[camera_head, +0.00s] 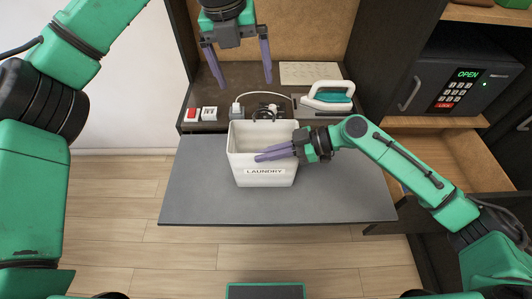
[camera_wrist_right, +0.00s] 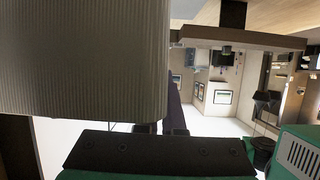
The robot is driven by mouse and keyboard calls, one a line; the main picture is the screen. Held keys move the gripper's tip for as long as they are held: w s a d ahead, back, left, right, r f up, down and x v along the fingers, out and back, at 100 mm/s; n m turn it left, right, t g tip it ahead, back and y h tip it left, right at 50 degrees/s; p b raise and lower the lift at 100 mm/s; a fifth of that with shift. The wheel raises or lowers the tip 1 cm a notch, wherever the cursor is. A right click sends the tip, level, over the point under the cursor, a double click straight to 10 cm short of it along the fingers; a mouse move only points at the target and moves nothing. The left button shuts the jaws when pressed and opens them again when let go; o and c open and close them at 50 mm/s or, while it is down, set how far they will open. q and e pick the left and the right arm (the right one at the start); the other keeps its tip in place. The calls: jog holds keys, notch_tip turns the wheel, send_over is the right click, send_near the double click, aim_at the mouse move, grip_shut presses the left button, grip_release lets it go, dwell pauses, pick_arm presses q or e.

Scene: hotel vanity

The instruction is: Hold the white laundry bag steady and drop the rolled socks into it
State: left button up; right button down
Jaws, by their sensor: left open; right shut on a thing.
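The white laundry bag (camera_head: 264,179), labelled LAUNDRY, stands upright and open on the grey counter top (camera_head: 340,196). My right gripper (camera_head: 258,156) comes in from the right and is shut on the bag at its front rim. In the right wrist view a pale ribbed surface, seemingly the bag's wall (camera_wrist_right: 85,60), fills the upper left. My left gripper (camera_head: 245,84) is open and empty, above and behind the bag, fingers pointing down. I see no rolled socks in either view. The bag's floor is mostly hidden.
Behind the bag are a white and teal iron (camera_head: 327,97), a red switch (camera_head: 191,114), a white switch (camera_head: 209,114) and a plug with a cord (camera_head: 237,109). A dark safe (camera_head: 461,80) stands at right. The counter is clear on both sides of the bag.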

dwell(0.4)
jog(key=c, duration=1)
grip_release()
jog(key=shift+o, duration=0.2)
jog(key=v, duration=1.2)
jog(key=shift+f, duration=0.15)
